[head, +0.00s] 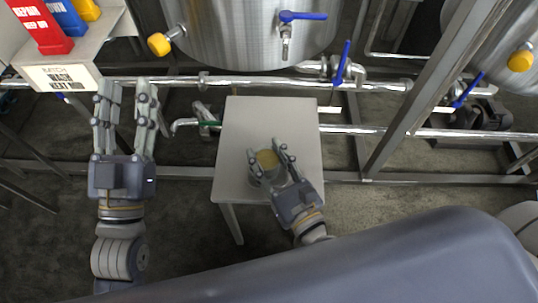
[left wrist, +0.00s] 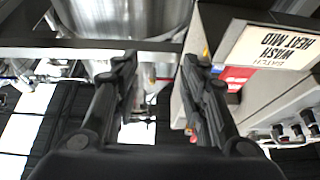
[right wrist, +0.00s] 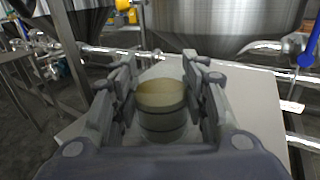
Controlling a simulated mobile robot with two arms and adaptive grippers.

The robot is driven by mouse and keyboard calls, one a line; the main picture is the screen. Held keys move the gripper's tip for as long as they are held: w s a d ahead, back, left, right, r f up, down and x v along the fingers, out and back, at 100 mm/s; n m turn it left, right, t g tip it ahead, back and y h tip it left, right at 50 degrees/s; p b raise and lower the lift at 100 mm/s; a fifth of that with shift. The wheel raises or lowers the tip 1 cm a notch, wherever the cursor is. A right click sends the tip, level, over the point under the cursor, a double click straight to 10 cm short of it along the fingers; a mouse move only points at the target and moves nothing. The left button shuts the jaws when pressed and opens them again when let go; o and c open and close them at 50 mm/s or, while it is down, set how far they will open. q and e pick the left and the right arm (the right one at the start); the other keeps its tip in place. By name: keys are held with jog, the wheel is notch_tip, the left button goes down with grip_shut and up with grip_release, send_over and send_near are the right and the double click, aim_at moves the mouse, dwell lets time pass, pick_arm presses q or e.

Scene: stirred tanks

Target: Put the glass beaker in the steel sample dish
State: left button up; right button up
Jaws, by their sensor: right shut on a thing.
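The glass beaker (head: 267,160) has a yellowish top or contents and is at the middle of the small grey table (head: 240,120). My right gripper (head: 266,150) is shut on it, with fingers on both sides. In the right wrist view the beaker (right wrist: 161,95) looks upright between the fingers, with greyish bands lower down. I cannot tell whether it touches the table. I cannot make out the steel sample dish as a separate thing. My left gripper (head: 128,90) is open and empty, left of the table; its fingers also show apart in the left wrist view (left wrist: 160,62).
A steel tank (head: 250,30) with a blue-handled valve (head: 300,16) stands behind the table. Pipes (head: 250,82) run across behind it. The table's back and right are bare.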

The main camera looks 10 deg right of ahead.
pick_arm(q)
jog(key=shift+s+r, duration=0.1)
jog(key=shift+s+r+t, duration=0.15)
jog(key=shift+r+t, duration=0.15)
pick_arm(e)
jog(key=shift+f, duration=0.1)
jog(key=o, duration=1.2)
pick_arm(q)
jog(key=shift+r, duration=0.1)
pick_arm(e)
jog(key=shift+o, duration=0.2)
